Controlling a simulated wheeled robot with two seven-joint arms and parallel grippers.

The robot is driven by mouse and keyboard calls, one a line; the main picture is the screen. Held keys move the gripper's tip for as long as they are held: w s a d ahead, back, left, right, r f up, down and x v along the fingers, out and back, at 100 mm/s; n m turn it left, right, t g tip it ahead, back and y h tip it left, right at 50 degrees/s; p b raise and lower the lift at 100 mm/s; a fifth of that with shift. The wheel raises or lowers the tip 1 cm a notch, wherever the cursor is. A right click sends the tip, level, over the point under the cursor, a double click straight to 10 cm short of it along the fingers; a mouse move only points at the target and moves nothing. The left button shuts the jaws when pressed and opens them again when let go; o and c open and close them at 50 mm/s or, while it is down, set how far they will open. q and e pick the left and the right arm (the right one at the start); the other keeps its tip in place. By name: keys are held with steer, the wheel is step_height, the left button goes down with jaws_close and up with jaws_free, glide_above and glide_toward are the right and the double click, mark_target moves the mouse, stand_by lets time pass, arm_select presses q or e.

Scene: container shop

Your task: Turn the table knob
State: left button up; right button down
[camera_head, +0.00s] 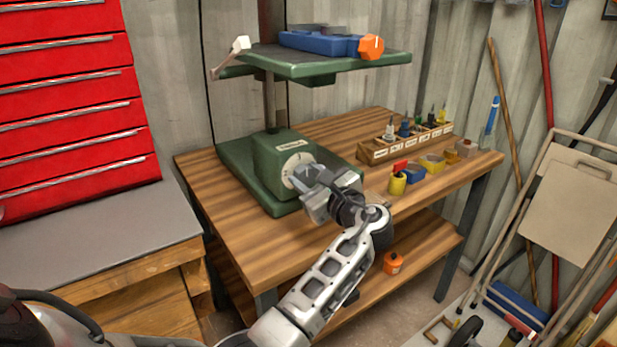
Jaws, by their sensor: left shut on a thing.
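A green drill-press-like machine (262,150) stands on the wooden workbench (330,235). A white round dial (291,163) is on the front of its base housing. My left gripper (304,182) is at this dial, with its fingers shut on the knob at its middle. The knob itself is mostly hidden by the fingers. The machine's green raised table (310,66) is above, clear of the gripper. My right gripper is not in view.
A blue vise (318,43) with an orange knob (371,47) lies on the raised table. A wooden rack of small bottles (380,152) and several small containers stand right of my gripper. A red drawer cabinet (70,100) is at left; a folded cart (570,190) is at right.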

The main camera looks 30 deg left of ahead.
arm_select(q)
steer(key=n+b, duration=0.1)
steer(key=n, duration=0.3)
steer(key=shift+f, duration=0.15)
steer(key=n+b, duration=0.1)
steer(key=n, duration=0.1)
steer(key=shift+s+f+n, duration=0.1)
steer(key=shift+n, duration=0.2)
steer(key=n+b, duration=0.3)
steer(key=n, duration=0.2)
steer(key=shift+f+b, duration=0.15)
steer(key=shift+b, duration=0.2)
steer(key=shift+n+b, duration=1.35)
steer(key=shift+n, duration=0.75)
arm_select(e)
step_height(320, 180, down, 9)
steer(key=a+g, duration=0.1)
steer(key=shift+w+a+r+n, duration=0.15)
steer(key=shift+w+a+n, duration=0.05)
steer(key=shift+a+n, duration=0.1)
arm_select(q)
steer(key=o, duration=1)
steer(key=shift+c, duration=0.2)
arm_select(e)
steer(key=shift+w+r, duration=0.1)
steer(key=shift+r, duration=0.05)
